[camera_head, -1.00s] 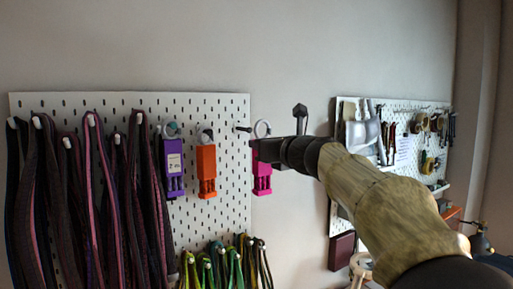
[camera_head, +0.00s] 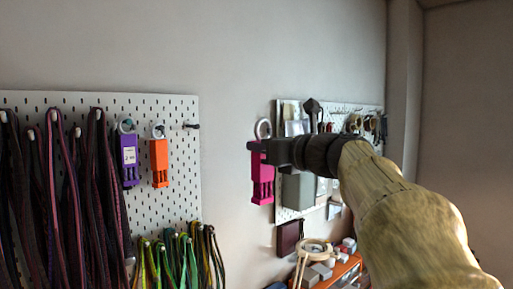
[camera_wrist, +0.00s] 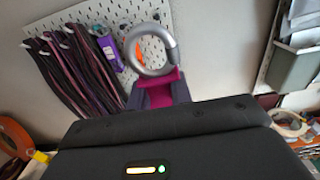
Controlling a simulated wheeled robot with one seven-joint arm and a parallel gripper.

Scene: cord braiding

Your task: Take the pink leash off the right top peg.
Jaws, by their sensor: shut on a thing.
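The pink leash (camera_head: 262,184) hangs upright from my gripper (camera_head: 256,146), with its pale ring standing above the jaws. My gripper is shut on its upper part. The right top peg (camera_head: 191,126) sticks out bare at the board's upper right corner, and the leash is well to its right, apart from it. In the wrist view the grey ring and the pink body (camera_wrist: 160,92) show just beyond my gripper (camera_wrist: 158,108); the lower part of the leash is hidden there.
A purple leash (camera_head: 130,158) and an orange leash (camera_head: 159,162) hang on the white pegboard (camera_head: 180,205). Dark cords hang at left, green and yellow cords below. A second board with tools (camera_head: 285,212) and a cluttered orange shelf (camera_head: 345,272) are at right. Bare wall lies between the boards.

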